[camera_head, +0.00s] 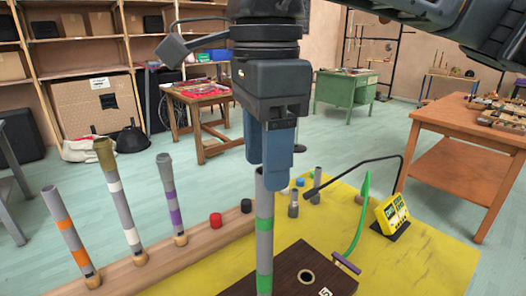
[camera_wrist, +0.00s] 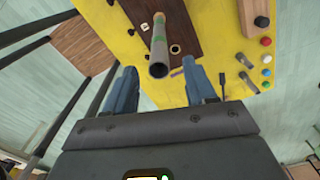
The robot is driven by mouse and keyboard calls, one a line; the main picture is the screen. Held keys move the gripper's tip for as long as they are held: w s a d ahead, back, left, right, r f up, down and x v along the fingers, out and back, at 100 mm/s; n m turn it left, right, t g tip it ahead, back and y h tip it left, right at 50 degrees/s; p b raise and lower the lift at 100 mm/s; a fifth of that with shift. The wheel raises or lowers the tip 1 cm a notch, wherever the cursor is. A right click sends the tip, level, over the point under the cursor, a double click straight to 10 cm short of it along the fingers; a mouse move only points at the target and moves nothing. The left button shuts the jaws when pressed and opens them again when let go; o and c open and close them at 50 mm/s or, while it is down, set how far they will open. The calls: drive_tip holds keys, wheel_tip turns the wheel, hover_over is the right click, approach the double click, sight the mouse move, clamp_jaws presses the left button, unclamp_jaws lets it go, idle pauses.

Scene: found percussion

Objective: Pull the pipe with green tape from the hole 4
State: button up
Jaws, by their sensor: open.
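The grey pipe with green tape (camera_head: 264,205) stands upright in the head view, its lower end cut off by the picture edge. In the wrist view the pipe (camera_wrist: 158,47) shows its open top end toward the camera. The dark brown board (camera_head: 285,272) lies beneath, with an empty round hole and a partly visible number label near it. The number of the pipe's own hole cannot be read. My gripper (camera_head: 268,178) is open, pointing down at the pipe's top. In the wrist view the pipe's top appears between the two blue fingers, with space on both sides.
Pipes with orange (camera_head: 68,232), white (camera_head: 120,200) and purple tape (camera_head: 171,200) stand on a wooden rail (camera_head: 165,262) at left. A green curved piece (camera_head: 361,220) and a yellow box (camera_head: 391,212) are on the yellow surface (camera_head: 425,262) at right. Short grey cylinders stand behind.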

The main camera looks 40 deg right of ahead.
sight(265, 203)
drive_tip(key=shift+f+p, duration=0.35)
drive_tip(key=shift+f, duration=3.25)
clamp_jaws()
drive_tip(key=shift+r+p, duration=0.65)
drive_tip(key=shift+r, duration=0.95)
drive_tip(key=shift+r, duration=1.4)
